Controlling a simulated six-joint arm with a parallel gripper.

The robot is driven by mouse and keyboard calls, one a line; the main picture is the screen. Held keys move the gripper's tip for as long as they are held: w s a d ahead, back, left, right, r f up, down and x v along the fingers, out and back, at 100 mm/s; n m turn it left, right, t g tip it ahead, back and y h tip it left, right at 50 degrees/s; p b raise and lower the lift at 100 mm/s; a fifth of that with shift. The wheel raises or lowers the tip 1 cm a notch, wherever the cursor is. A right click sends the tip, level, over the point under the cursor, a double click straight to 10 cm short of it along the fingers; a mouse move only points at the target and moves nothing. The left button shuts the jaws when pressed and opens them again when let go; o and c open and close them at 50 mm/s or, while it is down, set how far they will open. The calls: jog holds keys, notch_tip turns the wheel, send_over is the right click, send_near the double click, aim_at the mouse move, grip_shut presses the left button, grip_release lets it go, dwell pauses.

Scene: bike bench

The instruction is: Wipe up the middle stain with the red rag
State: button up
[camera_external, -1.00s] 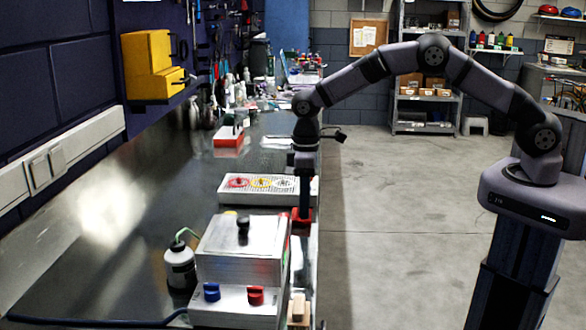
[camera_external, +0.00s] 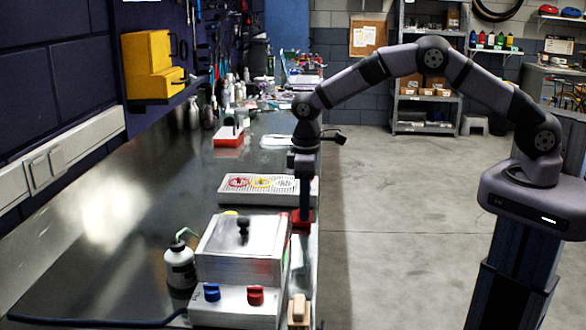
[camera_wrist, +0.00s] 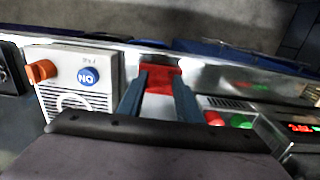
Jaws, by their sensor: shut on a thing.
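My gripper (camera_external: 304,208) points down at the right edge of the bench, shut on the red rag (camera_external: 301,221). In the wrist view the rag (camera_wrist: 160,76) shows between the two fingers of my gripper (camera_wrist: 159,84). The rag is at or just above the bench top; I cannot tell whether it touches. I cannot make out the middle stain in either view; the steel box and my gripper hide part of the bench near the rag.
A steel box (camera_external: 238,268) with blue and red knobs stands in front of the rag, with a white bottle (camera_external: 180,266) left of it. A white tray (camera_external: 226,196) with coloured rings lies behind. A red-and-white holder (camera_external: 228,141) stands farther back. The left bench surface (camera_external: 110,240) is clear.

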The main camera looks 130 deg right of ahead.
jog(key=shift+f, duration=0.35)
jog(key=shift+w+a, duration=0.1)
dwell(0.4)
jog(key=shift+w+a, duration=0.4)
jog(key=shift+s+d, duration=0.1)
jog(key=shift+s, duration=0.05)
dwell(0.5)
jog(key=shift+s+d, duration=0.9)
jog(key=shift+w+a, duration=0.1)
jog(key=shift+a, duration=0.05)
dwell(0.7)
jog(key=shift+w+a, duration=0.85)
jog(key=shift+w, duration=0.1)
dwell(0.3)
jog(key=shift+s+d, duration=1)
jog(key=shift+s, duration=0.05)
